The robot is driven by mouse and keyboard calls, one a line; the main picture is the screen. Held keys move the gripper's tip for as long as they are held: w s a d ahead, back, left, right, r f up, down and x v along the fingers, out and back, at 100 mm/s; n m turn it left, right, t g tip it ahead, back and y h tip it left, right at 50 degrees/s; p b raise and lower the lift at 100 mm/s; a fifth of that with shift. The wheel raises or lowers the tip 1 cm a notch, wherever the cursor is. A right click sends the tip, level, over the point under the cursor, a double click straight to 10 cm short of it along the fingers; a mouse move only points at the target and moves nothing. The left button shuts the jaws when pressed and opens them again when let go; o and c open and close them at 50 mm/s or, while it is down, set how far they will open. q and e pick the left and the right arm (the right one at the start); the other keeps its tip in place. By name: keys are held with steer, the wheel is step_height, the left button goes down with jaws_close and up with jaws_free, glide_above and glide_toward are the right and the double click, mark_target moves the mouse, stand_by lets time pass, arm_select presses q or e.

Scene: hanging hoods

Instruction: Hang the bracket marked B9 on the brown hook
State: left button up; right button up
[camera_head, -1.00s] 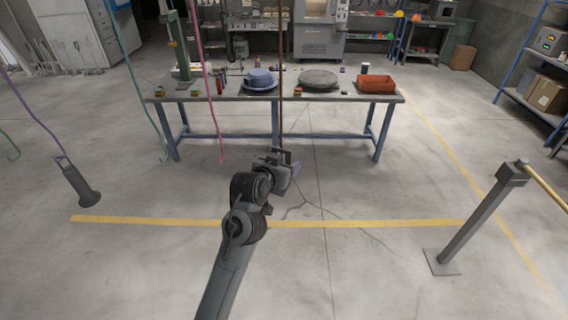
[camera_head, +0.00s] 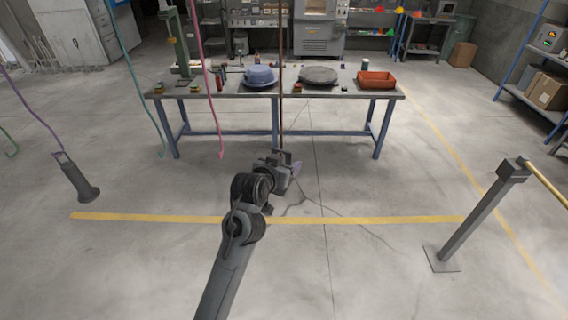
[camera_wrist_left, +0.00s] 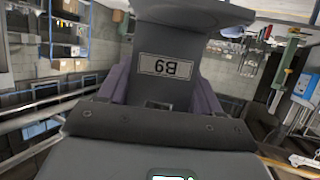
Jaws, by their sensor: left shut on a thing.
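The bracket marked B9 (camera_wrist_left: 185,30) is dark grey and fills the upper middle of the left wrist view. Its pale B9 plate appears upside down there. My left gripper (camera_wrist_left: 160,98) is shut on it, with a purple finger on each side. In the head view my left gripper (camera_head: 286,167) is near the middle, in front of the bench, and mostly hides the bracket. The brown hook's long stem (camera_head: 282,100) hangs from above and runs down to my gripper. Its lower end is hidden or too small to make out. My right gripper is not in view.
A pink hook (camera_head: 214,110), a teal hook (camera_head: 143,90) and a green hook (camera_head: 10,148) hang to the left. A dark hood (camera_head: 79,180) hangs on a purple hook. A cluttered bench (camera_head: 330,94) stands behind. A post (camera_head: 480,217) stands at right.

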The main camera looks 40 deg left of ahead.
arm_select(q)
steer(key=shift+f, duration=0.15)
steer(key=o, duration=1.5)
steer(key=shift+c, duration=0.2)
steer(key=shift+s, duration=0.1)
